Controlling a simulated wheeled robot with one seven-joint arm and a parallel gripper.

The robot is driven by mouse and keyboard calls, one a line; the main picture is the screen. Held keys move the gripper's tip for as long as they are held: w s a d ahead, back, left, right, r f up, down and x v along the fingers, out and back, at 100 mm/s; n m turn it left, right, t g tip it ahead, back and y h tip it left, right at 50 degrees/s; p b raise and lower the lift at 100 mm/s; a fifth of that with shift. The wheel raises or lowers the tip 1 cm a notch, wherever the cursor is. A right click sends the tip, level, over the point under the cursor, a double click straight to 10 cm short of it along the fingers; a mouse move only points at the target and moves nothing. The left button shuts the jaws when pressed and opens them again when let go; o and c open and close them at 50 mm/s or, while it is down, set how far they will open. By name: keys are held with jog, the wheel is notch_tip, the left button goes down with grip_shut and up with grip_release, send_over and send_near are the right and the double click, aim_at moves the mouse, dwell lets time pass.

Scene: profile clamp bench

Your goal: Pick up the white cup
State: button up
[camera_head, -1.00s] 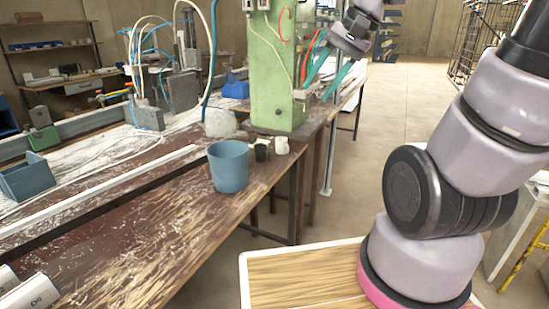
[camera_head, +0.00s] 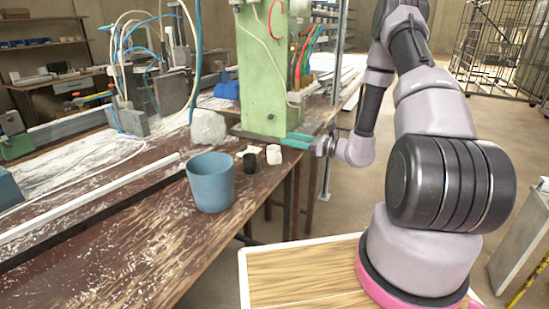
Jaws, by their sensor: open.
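The small white cup (camera_head: 273,154) stands on the worn wooden bench near its right edge, just right of a small black cup (camera_head: 251,162). My gripper (camera_head: 287,141) has teal fingers that point left, held level. In the picture the fingers are just above and right of the white cup, apart from it. The gripper is open, with nothing seen between the fingers. How far the fingers are behind the cup is hard to tell.
A large blue bucket (camera_head: 211,182) stands left of the cups. A green machine column (camera_head: 262,75) rises just behind them, with a whitish lump (camera_head: 207,127) to its left. The bench (camera_head: 130,245) is bare in front of the bucket.

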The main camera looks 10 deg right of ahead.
jog(key=w+d+f+m+t+h, duration=0.1)
jog(key=d+f+m+t+h, duration=0.4)
jog(key=f, duration=0.6)
jog(key=m, duration=0.1)
send_near(276, 156)
notch_tip(276, 156, up, 2)
jog(key=shift+g, duration=0.3)
jog(key=x, duration=0.5)
jog(key=shift+w+f, duration=0.2)
jog(key=shift+w, duration=0.25)
jog(key=shift+c, duration=0.3)
grip_shut()
